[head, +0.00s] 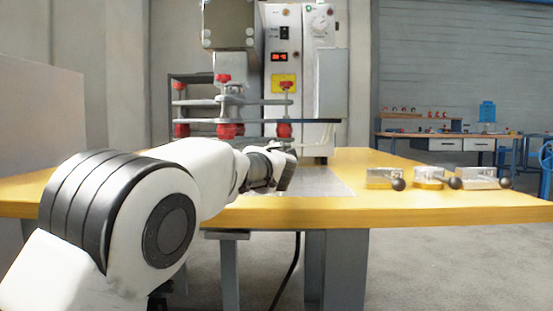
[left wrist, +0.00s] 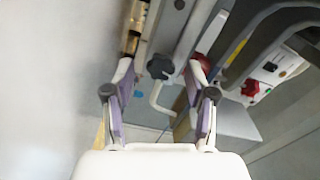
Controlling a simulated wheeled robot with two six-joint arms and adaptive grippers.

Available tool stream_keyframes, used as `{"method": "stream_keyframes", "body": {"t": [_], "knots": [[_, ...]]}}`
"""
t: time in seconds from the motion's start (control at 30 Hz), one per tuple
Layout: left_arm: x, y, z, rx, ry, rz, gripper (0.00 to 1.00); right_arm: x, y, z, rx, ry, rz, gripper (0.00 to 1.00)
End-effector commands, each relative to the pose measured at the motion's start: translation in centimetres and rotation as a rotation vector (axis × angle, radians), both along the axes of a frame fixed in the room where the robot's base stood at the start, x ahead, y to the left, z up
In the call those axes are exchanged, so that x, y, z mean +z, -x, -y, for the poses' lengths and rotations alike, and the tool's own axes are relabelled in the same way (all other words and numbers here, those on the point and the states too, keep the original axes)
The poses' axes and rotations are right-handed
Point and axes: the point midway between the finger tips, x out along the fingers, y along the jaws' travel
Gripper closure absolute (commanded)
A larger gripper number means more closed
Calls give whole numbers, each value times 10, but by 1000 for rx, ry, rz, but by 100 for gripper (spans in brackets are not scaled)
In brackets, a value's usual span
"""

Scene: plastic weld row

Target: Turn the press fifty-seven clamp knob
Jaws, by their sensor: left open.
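The press (head: 305,75) stands on the yellow table, with a red digital display and a dial on its white body. Red star knobs (head: 223,79) top its clamp posts. In the left wrist view a dark lobed knob (left wrist: 160,66) on a bent rod is ahead, between the line of the fingers. Red knobs (left wrist: 203,62) show to its right, one beyond the right finger. I cannot tell which knob is the clamp knob of press fifty-seven. My left gripper (left wrist: 161,95) is open and empty, apart from the dark knob. In the head view its arm partly hides it.
The yellow table (head: 430,208) has a metal plate in front of the press. Several small toggle clamps (head: 430,178) with black ball handles lie at the right. A workbench (head: 430,143) stands far behind. The table between the press and the clamps is clear.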

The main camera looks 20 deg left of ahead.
Motion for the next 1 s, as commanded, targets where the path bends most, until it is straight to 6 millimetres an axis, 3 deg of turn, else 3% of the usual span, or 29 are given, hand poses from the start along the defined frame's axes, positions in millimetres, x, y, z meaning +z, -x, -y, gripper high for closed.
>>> {"method": "stream_keyframes", "body": {"t": [0.5,1.0], "knots": [[1,104,30,0,-3,0,44,0,0,0,0,0,0,60],[0,112,32,1,0,1,44,0,0,0,0,0,0,60]]}}
